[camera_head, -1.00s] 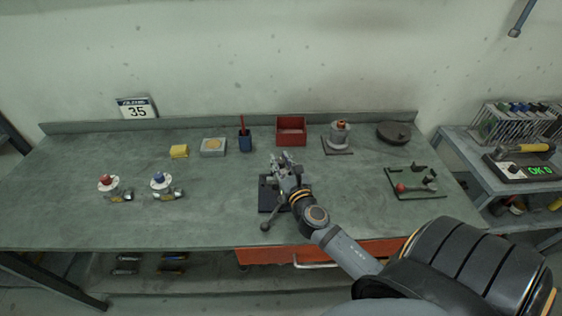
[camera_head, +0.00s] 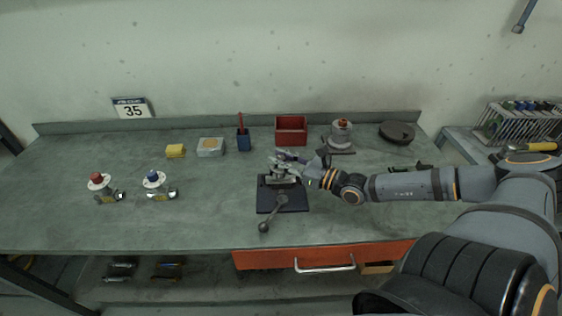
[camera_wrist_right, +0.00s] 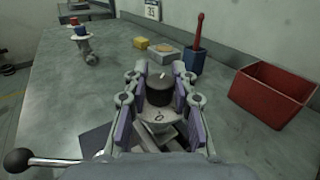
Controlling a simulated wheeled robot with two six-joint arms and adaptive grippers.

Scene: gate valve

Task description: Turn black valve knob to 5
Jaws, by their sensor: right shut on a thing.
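The black valve knob (camera_wrist_right: 161,88) sits between the fingers of my right gripper (camera_wrist_right: 160,90) in the wrist view. The gripper is shut on it, with purple pads on both sides. A light plate with a mark that looks like 0 (camera_wrist_right: 158,115) shows at the near side of the knob. In the head view, my right gripper (camera_head: 285,161) is at the top of the valve, which stands on a dark base plate (camera_head: 293,202). The knob is hidden there by the fingers. My left gripper is not in view.
A lever with a ball end (camera_head: 264,227) reaches toward the table's front edge. Behind are a red bin (camera_head: 291,130), blue cup (camera_head: 244,143) and yellow block (camera_head: 175,150). Two small valves with red (camera_head: 97,178) and blue (camera_head: 153,177) tops stand left. Free bench lies between.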

